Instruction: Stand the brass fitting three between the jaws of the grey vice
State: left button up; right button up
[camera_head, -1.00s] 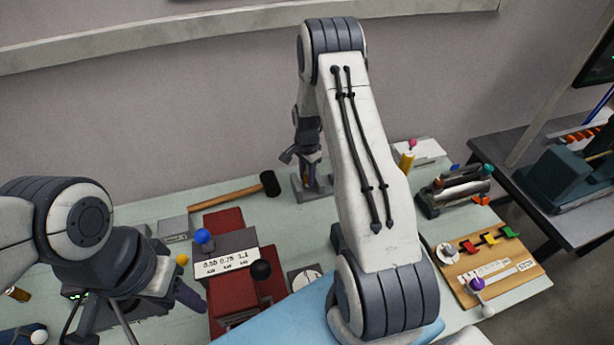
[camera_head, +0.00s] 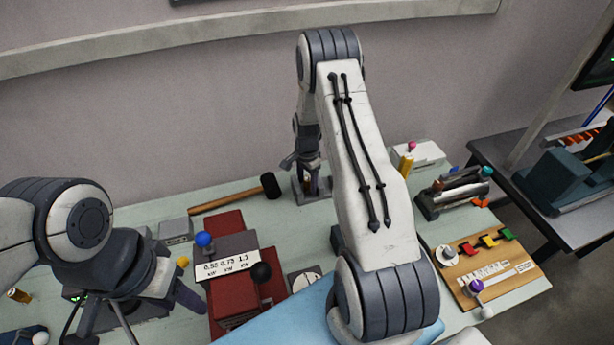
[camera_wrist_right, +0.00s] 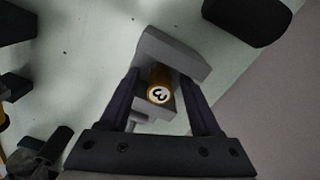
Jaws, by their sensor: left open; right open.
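The brass fitting three (camera_wrist_right: 158,92) shows its round end marked 3 in the right wrist view. It appears upright between the two jaws of the grey vice (camera_wrist_right: 172,52); its foot is hidden. My right gripper (camera_wrist_right: 162,78) is open around it, one finger on each side, with gaps to the fitting. In the head view my right gripper (camera_head: 307,172) is low over the vice (camera_head: 325,191), and the fitting is mostly hidden. My left gripper (camera_head: 140,312) is open and empty over the table at the left.
A hammer (camera_head: 235,197) lies left of the vice. A red stand with a numbered plate (camera_head: 225,225) is in front of it. A wooden board with coloured clips (camera_head: 490,265) and a dark rack (camera_head: 455,195) stand on the right. The wall is close behind.

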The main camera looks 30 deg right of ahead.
aim_at(307, 179)
jog(key=shift+w+r, duration=0.1)
jog(key=shift+r, duration=0.3)
notch_tip(307, 179, up, 10)
jog(key=b, duration=0.4)
jog(key=shift+r, duration=0.75)
